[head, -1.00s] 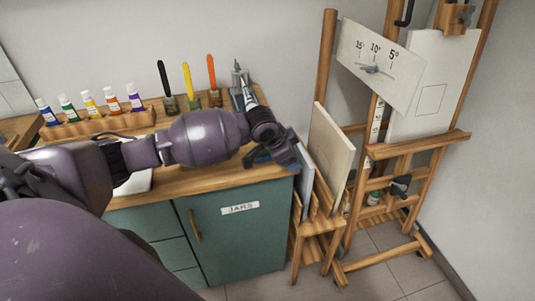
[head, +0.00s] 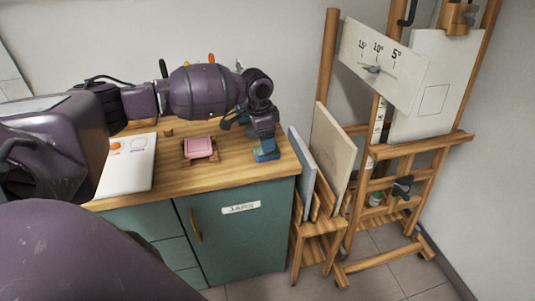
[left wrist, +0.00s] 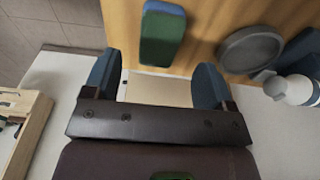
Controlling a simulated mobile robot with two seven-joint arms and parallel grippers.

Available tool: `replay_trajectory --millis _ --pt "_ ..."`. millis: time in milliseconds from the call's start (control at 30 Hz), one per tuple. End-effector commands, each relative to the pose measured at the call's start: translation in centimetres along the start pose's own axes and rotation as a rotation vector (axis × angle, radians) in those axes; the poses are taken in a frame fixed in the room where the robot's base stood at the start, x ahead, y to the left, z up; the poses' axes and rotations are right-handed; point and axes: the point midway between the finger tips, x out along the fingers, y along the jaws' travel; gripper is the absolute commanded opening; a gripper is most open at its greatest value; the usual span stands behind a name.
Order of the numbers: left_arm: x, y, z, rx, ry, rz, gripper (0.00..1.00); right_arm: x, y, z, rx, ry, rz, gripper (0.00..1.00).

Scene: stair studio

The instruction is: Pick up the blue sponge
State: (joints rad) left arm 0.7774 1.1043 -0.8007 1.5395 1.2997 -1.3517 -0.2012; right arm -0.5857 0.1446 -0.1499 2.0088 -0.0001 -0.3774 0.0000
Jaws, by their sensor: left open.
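The blue sponge (head: 266,154) lies on the wooden worktop (head: 235,168) near its right end, showing blue and green parts. In the left wrist view the sponge (left wrist: 161,38) shows a large green face and a blue end, and lies on the wood just beyond my fingertips. My left gripper (head: 262,136) is right above the sponge in the head view and hides part of it. In the left wrist view my left gripper (left wrist: 156,72) is open, with its fingers to either side of the sponge's line and nothing between them. My right gripper is not in view.
A pink block (head: 199,147) on a small wooden holder and a white palette sheet (head: 128,165) lie to the left. A round grey dish (left wrist: 252,48) and a whitish bottle (left wrist: 297,90) are close by in the wrist view. Canvases (head: 333,145) and an easel stand right.

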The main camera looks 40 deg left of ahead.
Motion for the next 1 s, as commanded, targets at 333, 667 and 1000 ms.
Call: replay_trajectory --millis 333,667,1000 --pt "3.2 0.1 -0.2 0.000 0.000 0.001 0.78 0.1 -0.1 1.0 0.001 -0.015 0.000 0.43" --pt "5.4 0.1 -0.2 0.001 0.002 -0.001 0.78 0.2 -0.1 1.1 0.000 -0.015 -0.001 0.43" --pt "5.4 0.1 -0.2 0.001 0.002 -0.001 0.41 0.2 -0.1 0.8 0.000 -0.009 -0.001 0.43"
